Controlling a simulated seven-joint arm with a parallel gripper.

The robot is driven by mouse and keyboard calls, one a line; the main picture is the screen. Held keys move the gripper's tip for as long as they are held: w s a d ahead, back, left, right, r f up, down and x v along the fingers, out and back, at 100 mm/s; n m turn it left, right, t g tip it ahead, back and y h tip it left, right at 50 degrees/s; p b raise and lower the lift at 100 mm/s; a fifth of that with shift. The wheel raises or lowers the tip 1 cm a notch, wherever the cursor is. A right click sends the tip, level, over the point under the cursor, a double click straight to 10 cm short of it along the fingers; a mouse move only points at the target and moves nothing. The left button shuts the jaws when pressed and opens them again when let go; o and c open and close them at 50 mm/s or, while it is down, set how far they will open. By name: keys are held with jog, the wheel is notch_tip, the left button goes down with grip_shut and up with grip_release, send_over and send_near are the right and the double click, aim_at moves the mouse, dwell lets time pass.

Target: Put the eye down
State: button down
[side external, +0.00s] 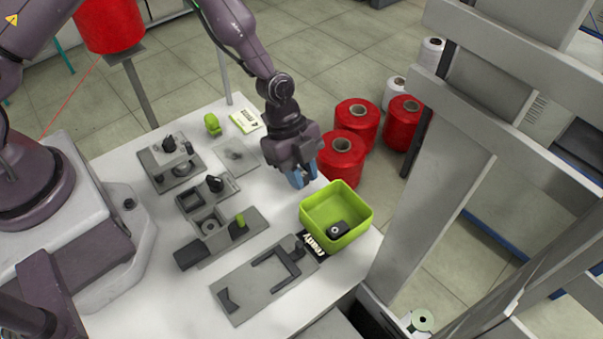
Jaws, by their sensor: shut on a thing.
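My gripper (302,178) hangs above the white table's back right part, just up and left of the green bin (363,213). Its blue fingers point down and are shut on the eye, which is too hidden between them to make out. A dark block with a pale round centre (338,230) lies in the bin.
Grey fixtures stand on the white table (130,165): one with a black knob (169,144), one with a green peg (240,220), and a long plate with a bracket (264,281). A flat grey plate (236,156) lies left of my gripper. Red spools (341,155) stand behind.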

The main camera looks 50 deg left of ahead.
notch_tip(320, 180, up, 2)
jog(key=shift+r, duration=0.2)
jog(key=s+a+r, duration=0.5)
jog(key=s+r, duration=0.5)
jog(key=s, duration=0.3)
jog(key=s+a+f+m+g+y, duration=0.1)
jog(key=s+a+f+m+g, duration=0.15)
jog(key=s+a+m, duration=0.4)
jog(key=shift+w+d+f+m+g, duration=0.1)
jog(key=shift+w+d+f+m, duration=0.2)
jog(key=shift+f, duration=0.95)
jog(key=shift+w+d+f+m+g, duration=0.15)
jog(key=shift+f+m, duration=0.25)
jog(key=shift+f, duration=0.85)
jog(key=shift+w+d+f+m, duration=0.1)
jog(key=shift+w+f+m, duration=0.25)
jog(key=shift+f, duration=0.9)
